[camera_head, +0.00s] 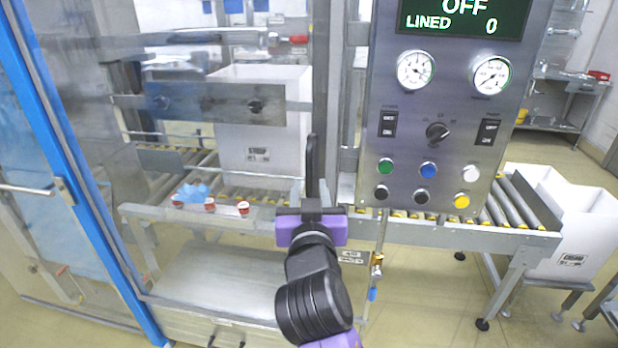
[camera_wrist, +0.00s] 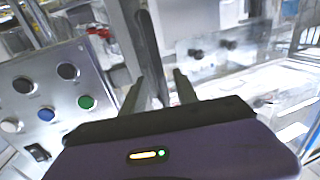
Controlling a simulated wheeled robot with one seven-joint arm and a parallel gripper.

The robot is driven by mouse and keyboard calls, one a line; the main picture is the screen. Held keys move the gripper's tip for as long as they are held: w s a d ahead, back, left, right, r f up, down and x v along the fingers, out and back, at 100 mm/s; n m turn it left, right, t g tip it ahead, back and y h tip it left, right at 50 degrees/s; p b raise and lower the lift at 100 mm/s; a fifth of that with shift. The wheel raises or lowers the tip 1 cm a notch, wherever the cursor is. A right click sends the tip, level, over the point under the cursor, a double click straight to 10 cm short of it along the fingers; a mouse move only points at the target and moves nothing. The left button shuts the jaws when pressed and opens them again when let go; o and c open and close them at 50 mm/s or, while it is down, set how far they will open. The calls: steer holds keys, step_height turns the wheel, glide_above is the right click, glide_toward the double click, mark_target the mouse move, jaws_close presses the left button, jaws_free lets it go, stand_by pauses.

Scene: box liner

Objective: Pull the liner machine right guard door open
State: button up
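The liner machine's guard door (camera_head: 75,150) shows at the left of the head view as a clear panel with a blue frame. A dark upright handle (camera_head: 312,160) stands by the grey post left of the control panel. It also shows in the wrist view (camera_wrist: 152,50). My gripper (camera_head: 312,205) is just below and in front of this handle in the head view. In the wrist view its two dark fingers (camera_wrist: 158,88) are spread, with the handle's lower part seen between them. Contact cannot be told; the gripper body hides the handle's lower end.
The control panel (camera_head: 440,110) with gauges and coloured buttons is close on the right. A roller conveyor (camera_head: 490,215) runs behind it to a white box (camera_head: 570,215). Another white box (camera_head: 262,130) stands inside the machine. Open floor lies below the conveyor.

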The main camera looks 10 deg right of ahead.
mark_target(309, 182)
steer(key=shift+w+d, duration=0.15)
steer(key=shift+w, duration=0.85)
steer(key=shift+w+d, duration=0.1)
steer(key=shift+w, duration=0.85)
jaws_close()
